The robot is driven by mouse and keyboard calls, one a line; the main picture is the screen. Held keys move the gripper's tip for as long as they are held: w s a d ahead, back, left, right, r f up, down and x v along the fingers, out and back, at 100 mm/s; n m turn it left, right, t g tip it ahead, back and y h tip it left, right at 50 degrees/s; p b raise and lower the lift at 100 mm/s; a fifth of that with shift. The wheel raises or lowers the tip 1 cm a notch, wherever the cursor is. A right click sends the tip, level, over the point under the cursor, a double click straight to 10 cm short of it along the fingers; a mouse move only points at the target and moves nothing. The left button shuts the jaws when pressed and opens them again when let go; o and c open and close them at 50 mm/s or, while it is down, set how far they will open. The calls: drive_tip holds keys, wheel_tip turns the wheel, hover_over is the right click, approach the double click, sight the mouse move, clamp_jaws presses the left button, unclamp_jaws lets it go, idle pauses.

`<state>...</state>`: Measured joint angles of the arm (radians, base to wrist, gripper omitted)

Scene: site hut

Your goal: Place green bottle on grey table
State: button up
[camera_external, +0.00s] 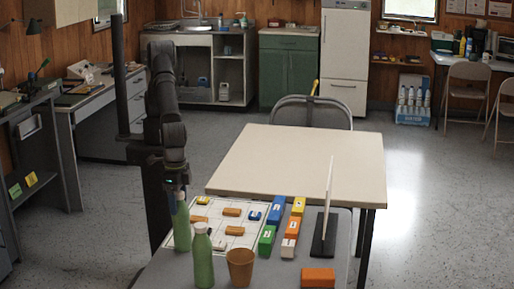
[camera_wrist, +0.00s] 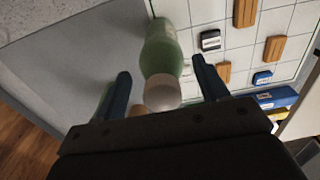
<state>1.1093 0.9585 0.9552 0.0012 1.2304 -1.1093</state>
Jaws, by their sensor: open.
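Two green bottles with pale caps stand upright at the near left: one further back (camera_external: 182,228) and one nearer (camera_external: 203,262). They stand on the grey table (camera_external: 158,272), with the rear one at the edge of a white grid board. My gripper (camera_external: 178,192) is at the top of the rear bottle. In the wrist view, my gripper's blue fingers (camera_wrist: 160,68) are apart, with a green bottle (camera_wrist: 163,50) and its pale cap between them. Another green shape shows partly behind the left finger.
The white grid board (camera_external: 215,235) holds several small blocks. A brown cup (camera_external: 240,266) stands right of the nearer bottle. Coloured boxes (camera_external: 279,232), a thin upright panel on a black base (camera_external: 323,235) and an orange block (camera_external: 318,277) are further right. A beige table (camera_external: 300,160) adjoins behind.

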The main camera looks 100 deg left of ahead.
wheel_tip(320, 180, up, 12)
drive_tip(key=shift+r, duration=0.15)
idle(0.3)
wheel_tip(320, 180, down, 12)
drive_tip(key=shift+r, duration=1.9)
drive_tip(key=shift+f, duration=0.1)
